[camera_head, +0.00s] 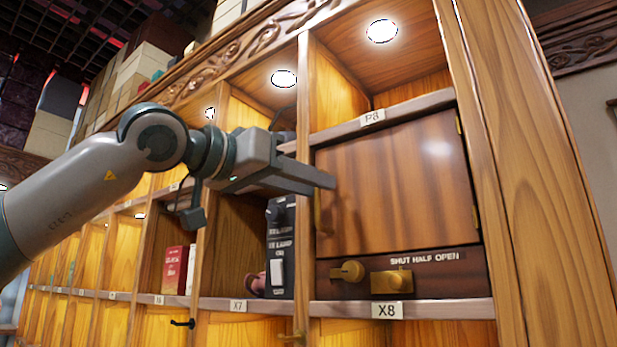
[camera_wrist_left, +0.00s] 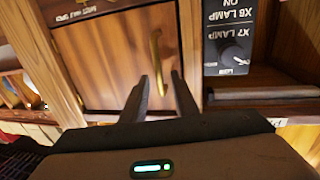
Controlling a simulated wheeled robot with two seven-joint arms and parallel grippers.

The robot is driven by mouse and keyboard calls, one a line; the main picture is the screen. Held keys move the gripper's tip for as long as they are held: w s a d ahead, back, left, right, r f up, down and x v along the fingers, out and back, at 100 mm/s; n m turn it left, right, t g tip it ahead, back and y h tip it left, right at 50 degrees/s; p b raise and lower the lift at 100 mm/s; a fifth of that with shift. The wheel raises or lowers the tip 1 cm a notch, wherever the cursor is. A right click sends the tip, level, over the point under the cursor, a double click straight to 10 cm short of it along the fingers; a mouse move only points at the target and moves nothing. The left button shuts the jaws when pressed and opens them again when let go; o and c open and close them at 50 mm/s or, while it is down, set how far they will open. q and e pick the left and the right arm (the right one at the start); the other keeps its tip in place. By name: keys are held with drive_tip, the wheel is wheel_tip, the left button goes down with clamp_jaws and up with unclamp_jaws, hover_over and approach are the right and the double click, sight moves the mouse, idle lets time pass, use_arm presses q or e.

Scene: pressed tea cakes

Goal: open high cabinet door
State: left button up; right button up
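The high cabinet door (camera_head: 400,185) is a brown wooden panel, shut flush in its frame below the P8 label. Its brass vertical handle (camera_head: 318,214) is on the left edge, partly hidden by my gripper in the head view. My left gripper (camera_head: 331,182) is in front of the door's left edge near the handle's top. My right gripper is not in view.
Below the door are a brass knob (camera_head: 348,271) and a brass latch (camera_head: 392,281) marked SHUT HALF OPEN. A thick cabinet side post (camera_head: 480,180) borders the door's right.

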use_arm(q)
clamp_jaws()
idle(1.5)
